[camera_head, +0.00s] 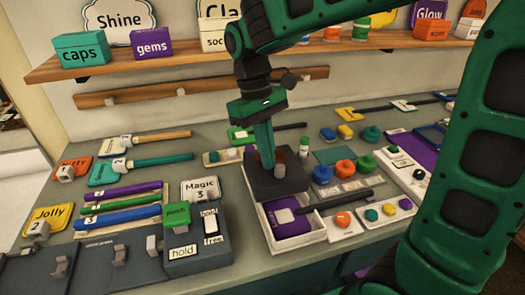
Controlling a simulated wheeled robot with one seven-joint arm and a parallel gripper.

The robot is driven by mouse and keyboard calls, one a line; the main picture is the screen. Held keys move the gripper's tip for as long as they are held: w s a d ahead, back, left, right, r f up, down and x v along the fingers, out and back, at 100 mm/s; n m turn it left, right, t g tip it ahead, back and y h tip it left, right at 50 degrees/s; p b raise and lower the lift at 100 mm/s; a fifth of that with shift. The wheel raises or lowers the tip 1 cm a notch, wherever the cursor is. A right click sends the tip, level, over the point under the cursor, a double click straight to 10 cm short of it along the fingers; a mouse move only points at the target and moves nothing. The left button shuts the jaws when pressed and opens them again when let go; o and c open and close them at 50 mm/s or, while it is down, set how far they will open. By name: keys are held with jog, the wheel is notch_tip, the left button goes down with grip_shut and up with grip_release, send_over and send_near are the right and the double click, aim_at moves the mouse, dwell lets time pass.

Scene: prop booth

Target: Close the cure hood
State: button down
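A dark grey box-like cover, which looks like the cure hood (262,187), stands over the back part of a white tray (312,236) near the middle of the table. The front of the tray is uncovered and shows a purple block with a white label (290,224). A small grey knob (280,170) shows on the hood's front side. My gripper (267,160) points down at the top of the hood, its tips close to or touching it. The fingers look near each other, but their gap and contact are hard to make out.
A dark bar (335,201) lies across the tray's right side. Colored knobs (345,168) stand to the right. A grey switch box (197,243) with a green block on top stands left, beside a rack of colored sticks (120,212). A shelf (150,63) runs behind.

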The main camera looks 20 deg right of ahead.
jog(key=s, duration=1.1)
jog(key=shift+s+d, duration=0.25)
jog(key=w+a+r, duration=0.3)
jog(key=w+r, duration=0.3)
jog(key=r, duration=0.4)
jog(key=s+d+f+m+t+y, duration=0.1)
jog(key=d+f+m, duration=0.2)
jog(key=d, duration=0.4)
jog(key=s+d+f+m, duration=0.1)
jog(key=d+f+m, duration=0.2)
jog(key=d, duration=0.5)
jog(key=s+d+f+m, duration=0.2)
jog(key=s+d, duration=0.1)
jog(key=d, duration=0.1)
jog(key=s+d+f+m+t, duration=0.1)
jog(key=s+d+f+m, duration=0.1)
jog(key=s+d+f, duration=0.1)
jog(key=s+d+f+m, duration=0.1)
jog(key=s+d+f, duration=0.2)
jog(key=s+d, duration=0.1)
jog(key=shift+s+d+m, duration=0.15)
jog(key=shift+d+m, duration=0.25)
jog(key=shift+d, duration=0.05)
